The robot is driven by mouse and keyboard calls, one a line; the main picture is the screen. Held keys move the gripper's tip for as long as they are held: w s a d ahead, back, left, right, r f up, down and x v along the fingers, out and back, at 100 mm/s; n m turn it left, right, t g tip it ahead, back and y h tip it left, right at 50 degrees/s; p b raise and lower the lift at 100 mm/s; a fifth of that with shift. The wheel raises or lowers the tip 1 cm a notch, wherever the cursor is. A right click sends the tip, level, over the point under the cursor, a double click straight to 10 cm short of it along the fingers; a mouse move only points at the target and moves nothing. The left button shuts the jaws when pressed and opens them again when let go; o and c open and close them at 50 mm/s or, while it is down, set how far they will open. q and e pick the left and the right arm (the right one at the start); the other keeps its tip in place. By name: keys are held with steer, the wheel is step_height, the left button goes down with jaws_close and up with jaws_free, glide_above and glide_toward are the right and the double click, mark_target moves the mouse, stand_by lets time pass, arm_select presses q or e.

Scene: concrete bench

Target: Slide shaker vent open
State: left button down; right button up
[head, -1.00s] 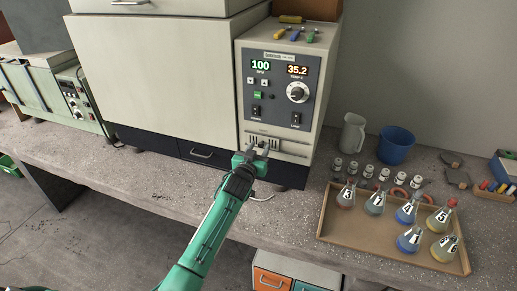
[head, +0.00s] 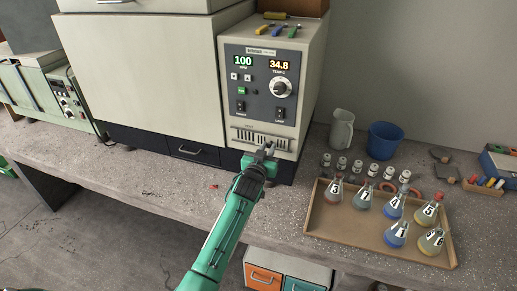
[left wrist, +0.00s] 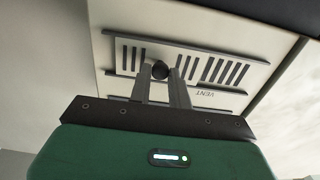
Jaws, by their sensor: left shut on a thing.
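The shaker (head: 145,70) is a large pale cabinet with a control front on its right side. Its vent (head: 247,135) is a slotted plate low on that front, with dark open slots showing. My left gripper (head: 266,150) is at the vent's right part in the head view. In the left wrist view its fingers (left wrist: 160,80) are shut on the knob. My right gripper is in neither view.
A tray (head: 345,230) of numbered flasks stands to the right on the bench (head: 170,185). Behind it are small vials, a jug (head: 341,130) and a blue cup (head: 385,141). The bench left of my arm is mostly clear.

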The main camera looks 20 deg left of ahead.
arm_select(q)
steer(key=shift+d, duration=0.5)
steer(key=c, duration=1.3)
jaws_free()
steer(key=shift+d, duration=0.15)
steer(key=shift+s+a+b, duration=0.15)
steer(key=shift+s+b, duration=0.45)
steer(key=shift+s, duration=2.9)
steer(key=shift+s+a+b, duration=0.1)
steer(key=shift+s+b, duration=0.5)
steer(key=shift+s, duration=2.85)
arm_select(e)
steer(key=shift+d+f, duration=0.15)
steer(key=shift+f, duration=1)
